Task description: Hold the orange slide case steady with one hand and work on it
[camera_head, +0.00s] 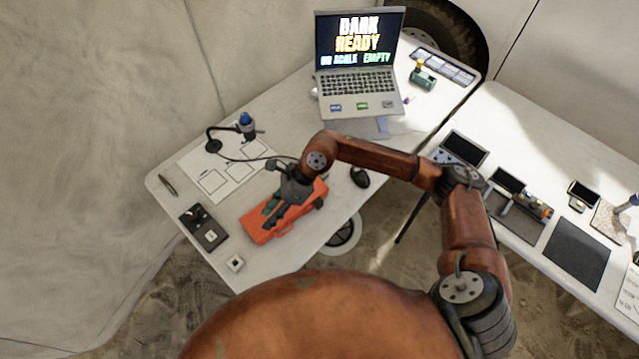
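The orange slide case (259,231) lies on the near part of the left white table, slanting from lower left to upper right. My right gripper (270,215) comes in from the right and is over the case, its dark fingers pointing to the lower left. The gripper and wrist cover much of the case's middle. I cannot tell whether the fingers touch or grip the case, or how far apart they are. My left gripper is not in view.
A white sheet with printed squares (239,177), a black case (204,228) and a small white square item (235,263) lie left of the orange case. A black mouse (360,177) is to its right. A laptop (358,80) stands at the back. A second table (540,130) is at right.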

